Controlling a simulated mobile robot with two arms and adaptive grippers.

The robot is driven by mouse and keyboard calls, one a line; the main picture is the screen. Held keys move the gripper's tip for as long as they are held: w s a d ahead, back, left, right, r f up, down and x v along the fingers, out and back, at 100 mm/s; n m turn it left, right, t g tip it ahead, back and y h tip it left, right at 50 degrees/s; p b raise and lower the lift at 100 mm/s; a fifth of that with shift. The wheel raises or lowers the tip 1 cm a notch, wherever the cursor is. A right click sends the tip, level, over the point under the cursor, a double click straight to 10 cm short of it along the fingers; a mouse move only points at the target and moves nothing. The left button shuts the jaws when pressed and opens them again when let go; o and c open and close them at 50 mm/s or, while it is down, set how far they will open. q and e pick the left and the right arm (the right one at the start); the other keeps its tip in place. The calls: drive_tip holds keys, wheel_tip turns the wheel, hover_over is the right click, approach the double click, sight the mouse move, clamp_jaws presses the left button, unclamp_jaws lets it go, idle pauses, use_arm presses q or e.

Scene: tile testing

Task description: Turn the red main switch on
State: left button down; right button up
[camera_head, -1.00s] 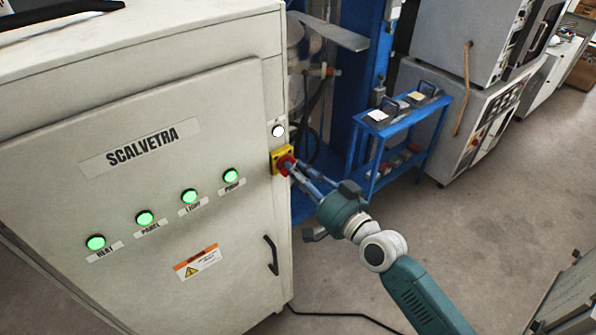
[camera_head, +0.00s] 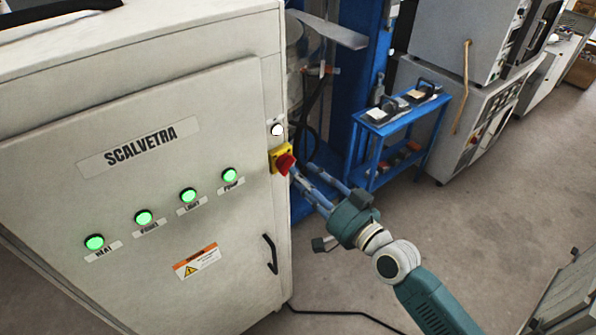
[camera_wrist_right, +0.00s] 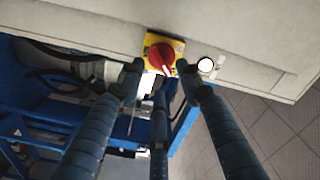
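The red main switch (camera_head: 285,163) is a red knob on a yellow plate, on the right edge of the grey SCALVETRA cabinet (camera_head: 130,190). In the right wrist view the red knob (camera_wrist_right: 161,56) sits on its yellow plate just beyond my fingertips. My right gripper (camera_head: 305,169) is open, its fingers pointing at the switch. In the wrist view its two upper fingertips (camera_wrist_right: 158,72) stand either side of the knob, apart from it as far as I can see, with a third finger below. My left gripper is not in view.
Several green lamps (camera_head: 188,195) glow on the cabinet front. A white round lamp (camera_head: 277,130) sits above the switch. A blue cart (camera_head: 378,127) with boxes stands behind the gripper. A black handle (camera_head: 270,254) projects below the switch. Open floor lies to the right.

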drive_tip(key=v, duration=0.8)
drive_tip(key=shift+s+d, duration=0.2)
drive_tip(key=shift+s, duration=0.1)
drive_tip(key=w+d+f+g+h+b, duration=0.1)
drive_tip(key=d+f+h, duration=0.25)
drive_tip(key=f, duration=0.75)
drive_tip(key=d+f+g+h, duration=0.15)
drive_tip(key=d+f, duration=0.35)
drive_tip(key=f, duration=0.7)
drive_tip(key=s+d+f+g+h+b, duration=0.1)
drive_tip(key=s+d+f+h, duration=0.15)
drive_tip(key=f, duration=0.55)
drive_tip(key=s+d+f+g+h, duration=0.1)
drive_tip(key=s+d+f, duration=0.25)
drive_tip(key=f, duration=0.55)
drive_tip(key=s+f+n+g, duration=0.1)
drive_tip(key=s+f+g, duration=0.2)
drive_tip(key=s+f, duration=0.5)
drive_tip(key=s+f+n+g+h+b, duration=0.1)
drive_tip(key=s+f, duration=0.7)
drive_tip(key=s, duration=1)
drive_tip(key=s+f+n+g+h, duration=0.1)
drive_tip(key=s+f+g, duration=0.4)
drive_tip(key=s, duration=0.8)
wheel_tip(320, 180, down, 4)
drive_tip(key=shift+d+r+n+b, duration=0.2)
drive_tip(key=shift+d+n+b, duration=0.1)
drive_tip(key=shift+n, duration=0.4)
